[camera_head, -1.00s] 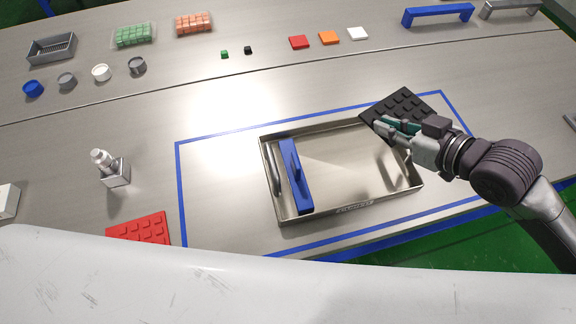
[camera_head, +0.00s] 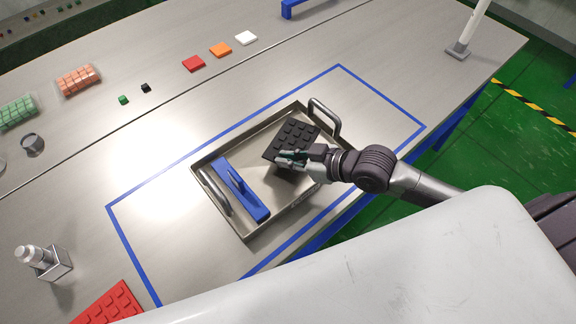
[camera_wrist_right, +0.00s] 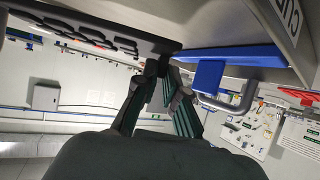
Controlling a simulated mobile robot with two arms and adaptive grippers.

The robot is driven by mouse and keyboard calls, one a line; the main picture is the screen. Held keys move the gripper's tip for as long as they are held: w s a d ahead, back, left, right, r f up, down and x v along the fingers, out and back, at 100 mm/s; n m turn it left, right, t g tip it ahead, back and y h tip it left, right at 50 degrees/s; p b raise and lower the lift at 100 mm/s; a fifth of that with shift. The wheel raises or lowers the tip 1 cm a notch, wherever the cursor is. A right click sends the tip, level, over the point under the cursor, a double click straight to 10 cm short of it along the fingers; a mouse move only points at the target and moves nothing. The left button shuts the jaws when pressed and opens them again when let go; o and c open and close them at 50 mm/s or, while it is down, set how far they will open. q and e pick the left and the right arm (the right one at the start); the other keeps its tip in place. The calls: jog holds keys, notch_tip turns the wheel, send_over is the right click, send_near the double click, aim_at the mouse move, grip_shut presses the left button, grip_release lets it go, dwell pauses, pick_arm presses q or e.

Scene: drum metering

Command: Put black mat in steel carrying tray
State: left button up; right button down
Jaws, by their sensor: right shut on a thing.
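The black mat (camera_head: 291,137), a dark studded square, is gripped at its near edge by my right gripper (camera_head: 290,160). It is over the far right part of the steel carrying tray (camera_head: 263,172), inside its outline in the head view. Its height above the tray floor is hard to tell. In the right wrist view the mat (camera_wrist_right: 90,36) reaches up and left from the fingers (camera_wrist_right: 163,92), which are closed at its edge. A blue piece with a handle (camera_head: 243,190) lies in the left part of the tray. My left gripper is not in view.
The tray has raised walls and a loop handle (camera_head: 325,117) near the mat. A blue outline (camera_head: 388,102) surrounds it on the table. A red studded mat (camera_head: 110,305) and a metal fixture (camera_head: 43,262) are at the lower left. Small coloured tiles (camera_head: 220,50) lie farther back.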

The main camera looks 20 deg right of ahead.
jog(key=shift+f, duration=1.8)
jog(key=shift+f, duration=0.1)
jog(key=shift+f, duration=0.1)
jog(key=c, duration=1.2)
grip_release()
jog(key=shift+c, duration=0.2)
jog(key=shift+r, duration=0.2)
jog(key=shift+s+d+r, duration=0.1)
jog(key=shift+s+d, duration=0.15)
jog(key=shift+s, duration=0.05)
jog(key=v, duration=1.1)
jog(key=shift+s, duration=0.1)
